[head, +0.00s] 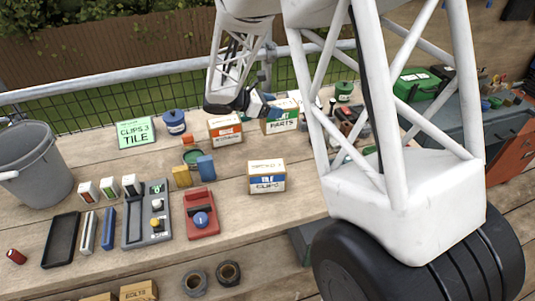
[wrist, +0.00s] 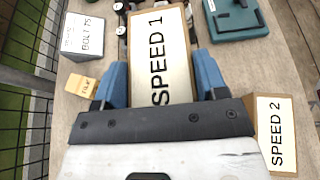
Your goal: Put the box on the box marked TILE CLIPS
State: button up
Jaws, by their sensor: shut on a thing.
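My gripper (wrist: 162,78) is shut on a box with a white top marked SPEED 1 (wrist: 174,50), with one blue finger on each side of it. In the head view my gripper (head: 264,104) is over the back of the bench, beside a carton marked PARTS (head: 281,124); I cannot tell there which box is the held one.
A box marked SPEED 2 (wrist: 277,135) is close to the right of my gripper. Left of TILE CLIPS are a red tool (head: 201,219) and blue block (head: 206,166).

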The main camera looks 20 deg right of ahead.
jog(key=s+a+r+n+t, duration=0.1)
jog(key=s+a+r, duration=0.1)
jog(key=s+a, duration=0.35)
jog(key=s+a+r+n+t, duration=0.1)
jog(key=s+a+r+t, duration=0.15)
jog(key=s, duration=0.65)
jog(key=s+n+t+y, duration=0.1)
jog(key=s+n+t, duration=0.1)
jog(key=s, duration=1.5)
jog(key=shift+s+a+f+n, duration=0.15)
jog(key=shift+s+a+n, duration=0.05)
jog(key=shift+a+n, duration=0.2)
jog(key=shift+w, duration=0.1)
jog(key=w+f, duration=0.1)
jog(key=w, duration=1.5)
jog(key=shift+a+f, duration=0.15)
jog(key=shift+f, duration=0.1)
jog(key=shift+f, duration=0.1)
jog(key=shift+f, duration=1.65)
jog(key=shift+f, duration=0.15)
